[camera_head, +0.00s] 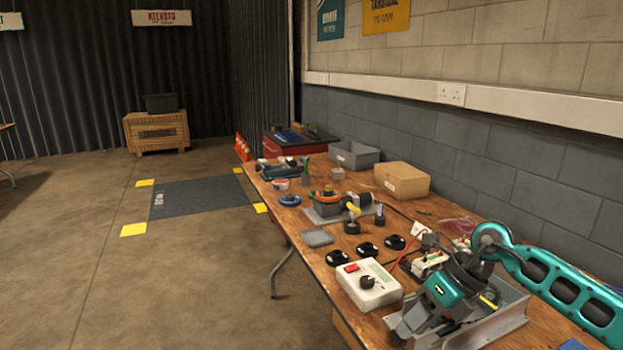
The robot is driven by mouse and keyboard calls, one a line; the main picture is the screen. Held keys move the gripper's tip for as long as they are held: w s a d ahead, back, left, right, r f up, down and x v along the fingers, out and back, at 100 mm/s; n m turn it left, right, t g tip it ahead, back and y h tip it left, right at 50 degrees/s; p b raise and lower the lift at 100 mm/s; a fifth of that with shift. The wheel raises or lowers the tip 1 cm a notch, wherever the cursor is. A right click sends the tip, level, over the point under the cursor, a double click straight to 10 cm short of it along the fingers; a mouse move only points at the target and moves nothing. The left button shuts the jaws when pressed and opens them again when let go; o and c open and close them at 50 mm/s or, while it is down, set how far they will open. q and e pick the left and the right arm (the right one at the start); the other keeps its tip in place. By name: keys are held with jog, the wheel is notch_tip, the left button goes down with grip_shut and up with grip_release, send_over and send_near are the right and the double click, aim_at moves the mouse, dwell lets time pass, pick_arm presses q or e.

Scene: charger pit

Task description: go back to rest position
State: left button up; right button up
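My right arm, teal and dark grey, comes in from the right edge and bends down over the near end of the wooden workbench (316,236). My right gripper (414,328) is low at the bottom right, over or beside a grey tray-like housing (508,318). Its fingers are dark and small against the clutter, so I cannot tell whether they are open or shut, or whether they touch anything. My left gripper is not in view.
A white control box (368,286) with a red switch and black knob stands left of my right gripper. Several black round pieces (367,249), a cardboard box (401,180) and a grey bin (354,155) are farther along the bench. The brick wall (560,190) borders its right side. Open floor lies left.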

jog(key=s+a+r+m+t+y, duration=0.1)
jog(key=s+a+m+y, duration=0.2)
jog(key=a+y, duration=0.35)
jog(key=s+a+r+m+t+y, duration=0.1)
jog(key=s+a+m+t+y, duration=0.2)
jog(key=a, duration=0.6)
jog(key=s+d+f+m+t+h+p, duration=0.1)
jog(key=d+f+m+t+h, duration=0.4)
jog(key=m, duration=0.7)
jog(key=s+d+f+m+t+h+p, duration=0.1)
jog(key=d+f+m+t+h, duration=0.2)
jog(key=m+t, duration=0.65)
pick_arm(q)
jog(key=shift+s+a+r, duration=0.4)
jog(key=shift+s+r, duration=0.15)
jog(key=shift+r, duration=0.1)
pick_arm(e)
jog(key=s+d+f+m+g+h, duration=0.2)
jog(key=s+d+f+m+g, duration=0.1)
jog(key=s+f+m+g, duration=0.1)
jog(key=s+d+f+m+g+h, duration=0.3)
jog(key=s+f+m+g, duration=0.1)
jog(key=s+f+m, duration=0.3)
jog(key=shift+s+d+f+m+h, duration=0.2)
jog(key=shift+s+d+m+h, duration=0.15)
jog(key=shift+s+m, duration=0.35)
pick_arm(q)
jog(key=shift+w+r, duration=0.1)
